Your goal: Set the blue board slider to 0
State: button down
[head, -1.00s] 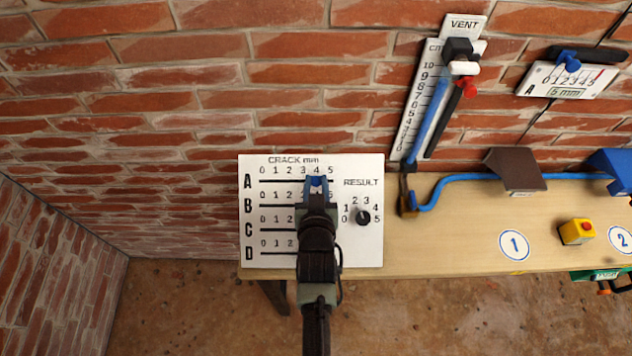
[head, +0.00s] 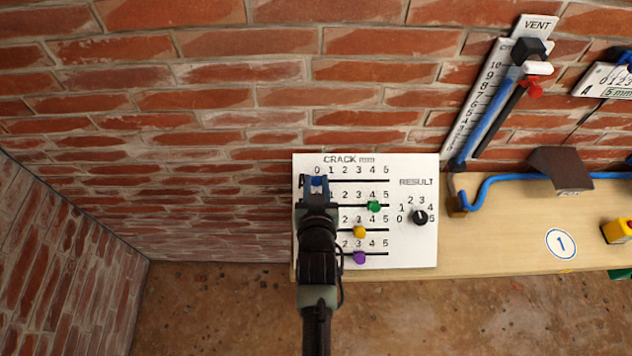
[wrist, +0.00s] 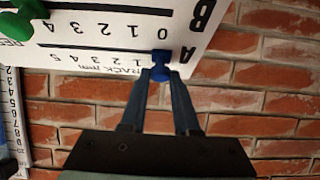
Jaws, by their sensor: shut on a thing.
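The blue board slider (head: 316,181) sits on row A of the white CRACK mm board (head: 409,250), under the 0 mark. My gripper (head: 315,187) is shut on it, with my arm reaching up over the board's left side. In the wrist view, the blue slider (wrist: 161,62) shows between the two fingertips of my gripper (wrist: 162,76), at the 0 end of the row A line. The 0 label of row A is hidden there, while 1 to 5 show beside it.
Green (head: 374,206), yellow (head: 359,231) and purple (head: 359,258) sliders sit on the lower rows. A black RESULT knob (head: 420,217) is at the board's right. The wooden bench (head: 505,240) extends right; a brick wall stands behind.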

jog(key=c, duration=1)
grip_release()
jog(key=shift+a, duration=0.25)
jog(key=shift+c, duration=0.2)
jog(key=o, duration=0.4)
jog(key=shift+a, duration=0.15)
jog(key=shift+d, duration=0.2)
jog(key=shift+s, duration=0.15)
jog(key=shift+b+v, duration=1)
jog(key=shift+v, duration=5.4)
